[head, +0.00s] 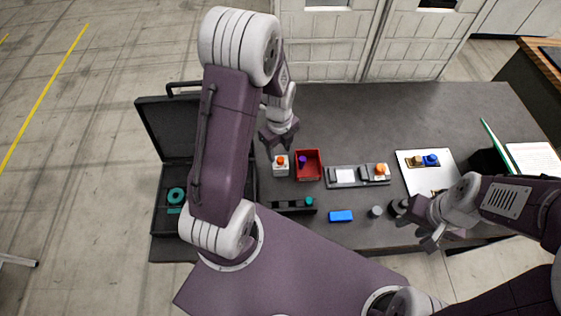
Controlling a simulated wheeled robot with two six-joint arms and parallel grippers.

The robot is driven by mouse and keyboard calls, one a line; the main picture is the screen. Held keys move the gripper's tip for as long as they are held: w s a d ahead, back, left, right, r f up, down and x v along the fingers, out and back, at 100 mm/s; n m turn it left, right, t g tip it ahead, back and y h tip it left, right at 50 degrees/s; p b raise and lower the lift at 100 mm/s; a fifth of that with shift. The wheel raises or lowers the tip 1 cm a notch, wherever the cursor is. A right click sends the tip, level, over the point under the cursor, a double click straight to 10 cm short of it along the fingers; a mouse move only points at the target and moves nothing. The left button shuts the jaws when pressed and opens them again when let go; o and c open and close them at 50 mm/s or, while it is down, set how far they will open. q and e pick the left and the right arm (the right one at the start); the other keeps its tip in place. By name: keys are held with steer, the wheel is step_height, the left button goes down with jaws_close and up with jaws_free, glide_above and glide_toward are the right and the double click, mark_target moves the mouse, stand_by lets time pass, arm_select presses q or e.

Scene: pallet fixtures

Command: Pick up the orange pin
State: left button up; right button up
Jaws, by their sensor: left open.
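One orange piece (281,160) stands upright on a small white block (281,170) near the middle of the table. A second orange piece (381,169) sits at the right end of a grey fixture (345,176). Which one is the orange pin is hard to tell at this size. My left gripper (280,146) is open and points down, just behind and above the orange piece on the white block, with no visible contact. My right gripper (417,234) is at the table's front edge, far from both; its fingers look spread, with nothing seen between them.
A red tray (308,178) with a purple piece stands right of the white block. An open black case (167,150) is at left. A black rack (290,207), a blue block (341,216) and a grey cylinder (376,211) lie in front. A white plate (411,179) is at right. The table's back is clear.

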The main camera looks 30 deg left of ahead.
mark_target(281, 159)
arm_select(q)
steer(key=f, duration=0.4)
steer(key=shift+d+p, duration=0.2)
steer(key=shift+p, duration=0.2)
steer(key=shift+w+f, duration=0.15)
steer(key=shift+f, duration=0.2)
steer(key=shift+r, duration=0.1)
jaws_close()
step_height(281, 159, up, 10)
steer(key=p, duration=0.8)
steer(key=shift+p, duration=0.4)
